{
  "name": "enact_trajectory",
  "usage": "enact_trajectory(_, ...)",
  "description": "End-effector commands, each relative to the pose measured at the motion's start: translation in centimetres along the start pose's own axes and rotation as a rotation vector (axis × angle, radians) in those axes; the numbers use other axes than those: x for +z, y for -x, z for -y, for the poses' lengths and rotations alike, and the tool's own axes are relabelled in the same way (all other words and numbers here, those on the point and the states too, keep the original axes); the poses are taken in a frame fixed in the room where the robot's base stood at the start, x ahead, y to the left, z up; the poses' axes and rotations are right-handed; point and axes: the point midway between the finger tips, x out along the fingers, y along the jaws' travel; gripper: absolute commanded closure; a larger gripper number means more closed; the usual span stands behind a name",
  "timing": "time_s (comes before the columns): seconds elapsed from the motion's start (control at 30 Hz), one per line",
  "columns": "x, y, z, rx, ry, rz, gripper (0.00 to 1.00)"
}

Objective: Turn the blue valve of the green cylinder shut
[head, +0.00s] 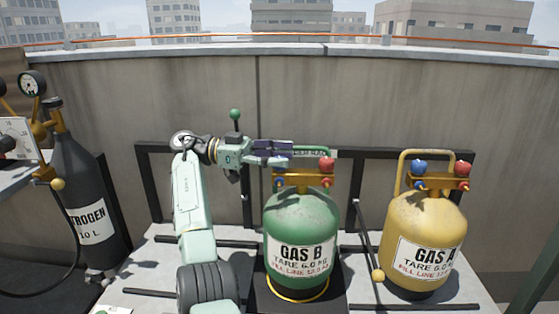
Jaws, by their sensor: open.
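The green cylinder (300,235), labelled GAS B, stands upright in the middle of the head view. A brass manifold (305,180) sits on its top, with a red valve knob (326,166) at the right end. The blue valve knob is not clearly visible; my gripper covers the left end of the manifold. My gripper (286,152) reaches in from the left, pointing right, with its dark fingers over that left end. The fingers are open. I cannot tell whether they touch the blue valve or surround it.
A yellow cylinder (424,235), labelled GAS A, stands at right with its own blue knob (419,167) and red knob (462,169). A dark nitrogen cylinder (85,190) with a gauge (32,83) stands at left. A black rail frame (150,185) and wall (200,100) are behind.

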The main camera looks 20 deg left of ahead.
Motion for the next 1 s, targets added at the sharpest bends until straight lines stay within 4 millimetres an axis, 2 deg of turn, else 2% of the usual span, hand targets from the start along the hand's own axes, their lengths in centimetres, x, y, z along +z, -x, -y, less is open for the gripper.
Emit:
enact_trajectory(0.2,-4.5,-0.1,-0.1,0.001,-0.004,0.002,0.51)
enact_trajectory(0.4,-7.6,-0.1,0.0,0.001,-0.001,0.002,0.51)
enact_trajectory(0.6,-8.8,-0.1,-0.1,0.001,-0.001,0.001,0.51)
enact_trajectory(1.0,-8.7,-0.1,0.2,-0.011,0.003,0.005,0.51)
